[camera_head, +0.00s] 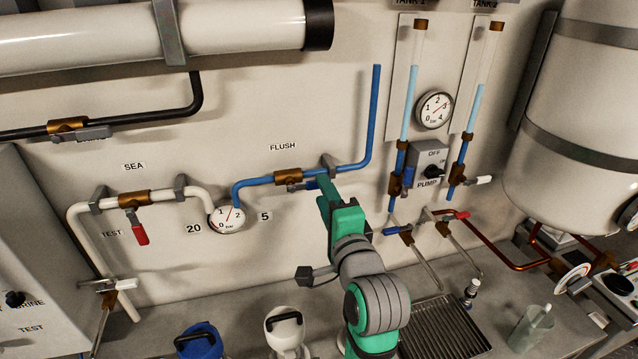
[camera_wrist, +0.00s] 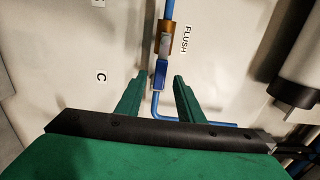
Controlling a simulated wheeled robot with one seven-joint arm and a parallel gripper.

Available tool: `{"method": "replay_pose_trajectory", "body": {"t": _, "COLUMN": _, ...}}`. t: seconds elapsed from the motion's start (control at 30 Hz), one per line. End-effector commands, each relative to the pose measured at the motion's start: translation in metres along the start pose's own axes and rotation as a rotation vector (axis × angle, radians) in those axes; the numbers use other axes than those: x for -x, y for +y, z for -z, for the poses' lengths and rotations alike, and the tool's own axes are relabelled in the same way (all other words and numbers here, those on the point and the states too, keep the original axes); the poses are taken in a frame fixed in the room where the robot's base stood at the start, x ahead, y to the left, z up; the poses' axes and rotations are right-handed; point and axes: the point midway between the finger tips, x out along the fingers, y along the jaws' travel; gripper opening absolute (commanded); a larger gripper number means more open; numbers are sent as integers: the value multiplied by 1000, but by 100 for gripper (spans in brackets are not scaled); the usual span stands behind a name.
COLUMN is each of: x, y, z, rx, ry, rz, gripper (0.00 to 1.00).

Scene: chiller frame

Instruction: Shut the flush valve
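The flush valve (camera_head: 288,177) is a brass body on the blue pipe under the FLUSH label. Its blue handle (camera_head: 311,184) lies along the pipe, to the right of the body, partly hidden by my gripper. In the wrist view the brass body (camera_wrist: 166,36) is at top centre and the blue handle (camera_wrist: 161,73) points down from it, in line with the pipe. My gripper (camera_wrist: 160,77) is open, with one green finger on each side of the handle's end in the picture. Contact with the handle cannot be made out. In the head view my gripper (camera_head: 325,182) is at the handle's right end.
A pipe clamp (camera_head: 328,166) sits close to my gripper on the blue pipe. A gauge (camera_head: 228,216) is to the left. The sea valve's red handle (camera_head: 140,228) hangs further left. Sight tubes and a pump switch box (camera_head: 429,163) stand to the right.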

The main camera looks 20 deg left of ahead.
Motion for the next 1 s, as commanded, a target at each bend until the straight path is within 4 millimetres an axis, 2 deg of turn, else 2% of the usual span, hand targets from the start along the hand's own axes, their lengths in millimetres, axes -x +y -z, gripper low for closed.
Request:
{"method": "replay_pose_trajectory", "body": {"t": 0.1, "x": -20, "y": 0, "z": 0, "rx": 0, "ry": 0, "rz": -1, "gripper": 34}}
{"method": "replay_pose_trajectory", "body": {"t": 0.3, "x": -40, "y": 0, "z": 0, "rx": 1, "ry": 1, "rz": 1, "gripper": 34}}
{"method": "replay_pose_trajectory", "body": {"t": 0.67, "x": -46, "y": 0, "z": -1, "rx": 1, "ry": 0, "rz": 0, "gripper": 34}}
{"method": "replay_pose_trajectory", "body": {"t": 0.7, "x": -46, "y": 0, "z": -1, "rx": 1, "ry": 0, "rz": 0, "gripper": 32}}
{"method": "replay_pose_trajectory", "body": {"t": 0.83, "x": -46, "y": 0, "z": 0, "rx": 1, "ry": 0, "rz": 0, "gripper": 1}}
{"method": "replay_pose_trajectory", "body": {"t": 1.0, "x": -45, "y": 0, "z": 0, "rx": 0, "ry": 1, "rz": 0, "gripper": 0}}
